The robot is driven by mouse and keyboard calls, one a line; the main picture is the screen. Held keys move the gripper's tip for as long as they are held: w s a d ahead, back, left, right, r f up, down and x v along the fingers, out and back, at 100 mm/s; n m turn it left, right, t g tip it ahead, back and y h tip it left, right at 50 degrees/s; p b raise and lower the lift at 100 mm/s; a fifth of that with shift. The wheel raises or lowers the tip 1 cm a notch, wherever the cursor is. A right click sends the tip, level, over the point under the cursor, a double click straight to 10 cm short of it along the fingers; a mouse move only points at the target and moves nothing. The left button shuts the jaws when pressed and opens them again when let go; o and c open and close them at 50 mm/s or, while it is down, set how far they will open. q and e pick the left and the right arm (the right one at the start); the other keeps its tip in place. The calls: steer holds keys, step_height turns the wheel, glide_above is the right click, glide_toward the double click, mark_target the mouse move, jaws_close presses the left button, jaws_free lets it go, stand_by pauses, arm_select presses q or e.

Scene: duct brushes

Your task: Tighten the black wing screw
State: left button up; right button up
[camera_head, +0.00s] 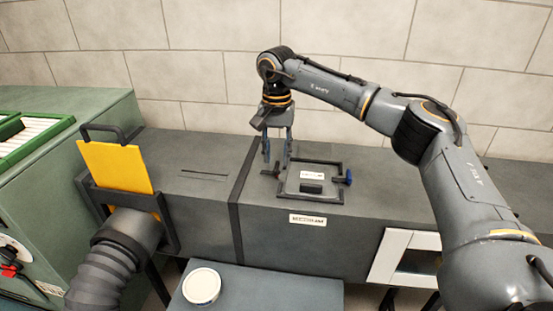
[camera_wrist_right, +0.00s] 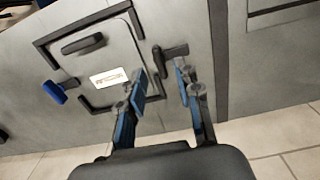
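The black wing screw (camera_head: 271,172) is at the left side of the hatch (camera_head: 303,178) on top of the grey duct. It also shows in the right wrist view (camera_wrist_right: 174,51), just past my fingertips. A blue wing screw (camera_head: 348,177) is on the hatch's opposite side; the right wrist view shows it at the left (camera_wrist_right: 54,92). My right gripper (camera_head: 277,160) points down above the black screw, open. In the wrist view its two fingers (camera_wrist_right: 160,82) are apart, with nothing visible between them; the screw looks clear of the tips. My left gripper is not in view.
The hatch has a black handle (camera_head: 312,187) and a dark frame. At the left are a yellow plate (camera_head: 115,167) in a black holder and a flexible hose (camera_head: 110,260). A white round lid (camera_head: 201,286) sits on a lower grey surface in front. A tiled wall stands behind.

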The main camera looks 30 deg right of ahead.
steer(key=shift+s+f, duration=0.1)
steer(key=shift+f, duration=1.15)
steer(key=shift+c, duration=0.6)
jaws_close()
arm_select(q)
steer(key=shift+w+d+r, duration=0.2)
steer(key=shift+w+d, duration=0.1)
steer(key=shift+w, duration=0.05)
